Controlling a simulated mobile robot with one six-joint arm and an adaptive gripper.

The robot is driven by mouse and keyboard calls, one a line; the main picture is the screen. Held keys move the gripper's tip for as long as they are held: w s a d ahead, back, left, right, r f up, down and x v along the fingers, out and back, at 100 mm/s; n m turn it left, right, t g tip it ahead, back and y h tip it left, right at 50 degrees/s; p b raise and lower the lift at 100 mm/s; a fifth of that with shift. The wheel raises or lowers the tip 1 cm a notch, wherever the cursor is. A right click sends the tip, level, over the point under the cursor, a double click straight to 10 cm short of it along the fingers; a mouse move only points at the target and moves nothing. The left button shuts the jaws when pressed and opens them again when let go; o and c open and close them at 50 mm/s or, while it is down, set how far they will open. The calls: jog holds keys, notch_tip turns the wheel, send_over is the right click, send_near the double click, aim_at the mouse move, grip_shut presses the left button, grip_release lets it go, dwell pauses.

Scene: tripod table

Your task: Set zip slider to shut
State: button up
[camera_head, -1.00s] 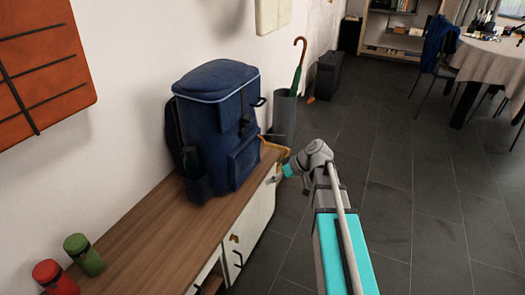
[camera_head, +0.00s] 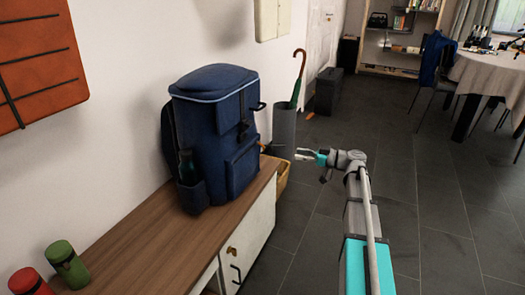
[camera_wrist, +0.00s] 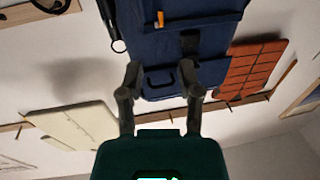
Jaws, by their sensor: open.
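A dark blue backpack (camera_head: 212,135) stands upright on the wooden cabinet top, with a pale blue line around its top edge. In the wrist view the backpack (camera_wrist: 210,70) is upside down and fills the upper middle. A small orange tab (camera_wrist: 160,18), perhaps the zip slider, sits near a seam on its front; I cannot make it out in the head view. My gripper (camera_head: 303,155) is open and empty, to the right of the bag's front and apart from it. In the wrist view its two fingers (camera_wrist: 163,68) spread before a dark handle loop on the bag.
An umbrella (camera_head: 298,75) stands in a grey bin (camera_head: 284,128) behind the bag. A yellowish crate (camera_head: 283,178) is beside the cabinet. Floor at right is open.

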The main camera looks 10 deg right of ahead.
jog(key=shift+a, duration=0.15)
jog(key=shift+x, duration=6.8)
grip_shut()
